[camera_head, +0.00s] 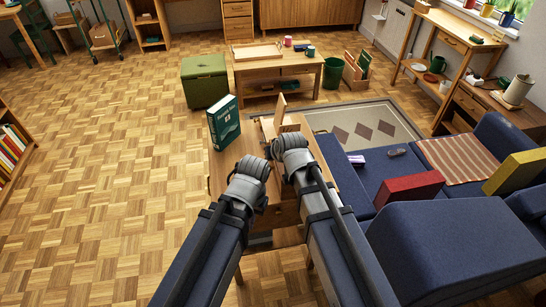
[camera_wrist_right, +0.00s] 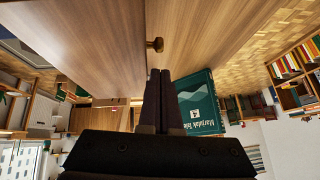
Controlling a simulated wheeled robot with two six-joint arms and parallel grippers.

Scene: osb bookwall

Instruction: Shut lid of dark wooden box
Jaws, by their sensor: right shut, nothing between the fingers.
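Upright wooden panels (camera_head: 280,107) rise from the far edge of the small wooden table (camera_head: 222,170) in the head view. They may be the box's raised lid, but I cannot tell; no dark box shows clearly, and my arms cover much of that spot. My right gripper (camera_wrist_right: 160,73) is shut and empty in the right wrist view, below a wooden surface with a small round knob (camera_wrist_right: 155,44). My left gripper (camera_head: 250,168) is over the table, left of and nearer than the right one. Its fingers are hidden.
A teal book (camera_head: 224,123) stands upright on the table's far left, and shows beside my right fingers in the wrist view (camera_wrist_right: 198,103). A blue sofa (camera_head: 450,235) with red (camera_head: 409,188) and yellow cushions is close on the right. Parquet floor (camera_head: 110,190) is free at left.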

